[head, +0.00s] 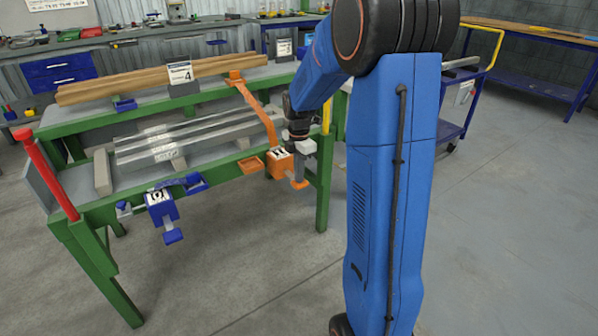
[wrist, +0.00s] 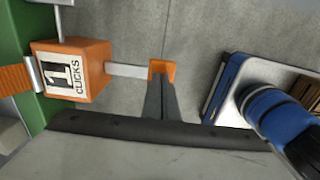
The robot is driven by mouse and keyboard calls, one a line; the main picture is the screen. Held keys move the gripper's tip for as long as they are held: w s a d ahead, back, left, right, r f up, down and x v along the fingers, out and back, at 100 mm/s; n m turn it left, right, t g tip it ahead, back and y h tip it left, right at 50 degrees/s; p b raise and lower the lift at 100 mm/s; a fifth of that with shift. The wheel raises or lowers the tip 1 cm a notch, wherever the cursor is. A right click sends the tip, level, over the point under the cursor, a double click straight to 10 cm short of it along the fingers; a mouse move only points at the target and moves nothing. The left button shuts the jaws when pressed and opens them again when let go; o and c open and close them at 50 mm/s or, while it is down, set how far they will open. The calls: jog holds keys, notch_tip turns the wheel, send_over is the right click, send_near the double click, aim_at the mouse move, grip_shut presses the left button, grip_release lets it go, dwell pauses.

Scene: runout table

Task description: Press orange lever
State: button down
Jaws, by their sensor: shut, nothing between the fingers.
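The orange lever has an orange box (head: 280,161) with a white label on the front of the green table. In the wrist view the box (wrist: 92,62) reads "1 CLICKS". A grey bar runs from it to a small orange paddle (wrist: 162,66). The paddle also shows low beside the box in the head view (head: 300,184). My gripper (head: 299,174) points down just above the paddle. In the wrist view its closed, empty fingers (wrist: 160,82) overlap the paddle's edge. I cannot tell whether they touch it.
A blue box with its own lever (head: 161,205) hangs further left on the table (head: 75,190). An orange strip (head: 257,108) crosses the table above the orange box. Metal bars (head: 185,138) lie on top. The floor (head: 240,265) in front is clear.

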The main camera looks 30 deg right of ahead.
aim_at(301, 188)
dwell(0.3)
jog(key=shift+s+f+t, duration=0.3)
jog(key=shift+f+t, duration=0.25)
jog(key=shift+t, duration=0.05)
jog(key=shift+s+f+t, duration=0.2)
jog(key=shift+f+t, duration=0.6)
jog(key=shift+f, duration=0.05)
jog(key=shift+s+x, duration=0.2)
jog(key=shift+x, duration=0.6)
jog(key=shift+s+x, duration=0.2)
jog(key=shift+x, duration=0.65)
jog(key=shift+f, duration=0.35)
